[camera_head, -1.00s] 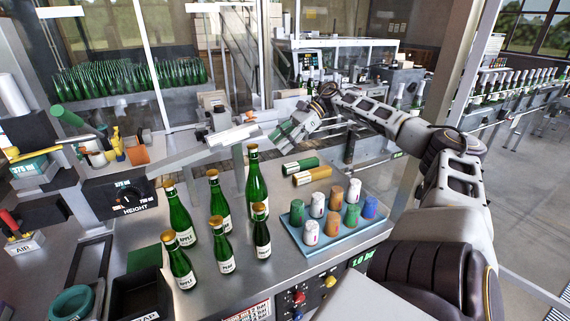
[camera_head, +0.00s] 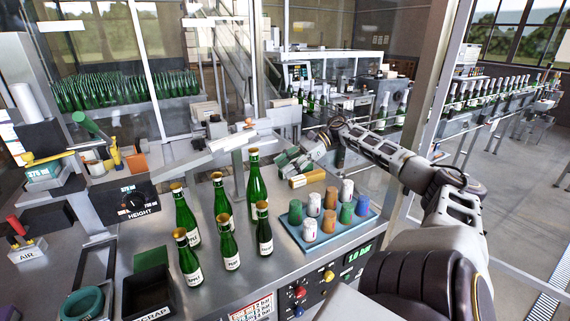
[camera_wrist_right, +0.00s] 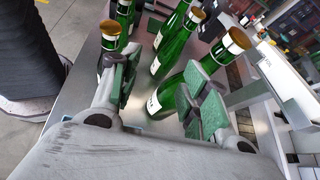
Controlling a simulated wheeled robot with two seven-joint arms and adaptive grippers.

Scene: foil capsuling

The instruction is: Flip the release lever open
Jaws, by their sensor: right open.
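No lever in view carries a readable release label, so I cannot tell which one it is. A red lever (camera_head: 15,225) has a plate marked AIR. A small orange knob (camera_head: 248,122) sits on the metal machine at mid-bench. My right gripper (camera_head: 289,160) is open beyond the bottles, right of that machine, apart from these levers. In the right wrist view, its green pads (camera_wrist_right: 160,88) are spread, with bottles beyond. My left gripper is out of view.
Several green bottles (camera_head: 230,247) stand mid-bench. A blue tray (camera_head: 290,229) of coloured capsules is right of them. A gold roll (camera_head: 307,177) lies beside my gripper. A black scrap bin (camera_head: 148,294) is at front left. A glass panel's post (camera_head: 445,95) rises at right.

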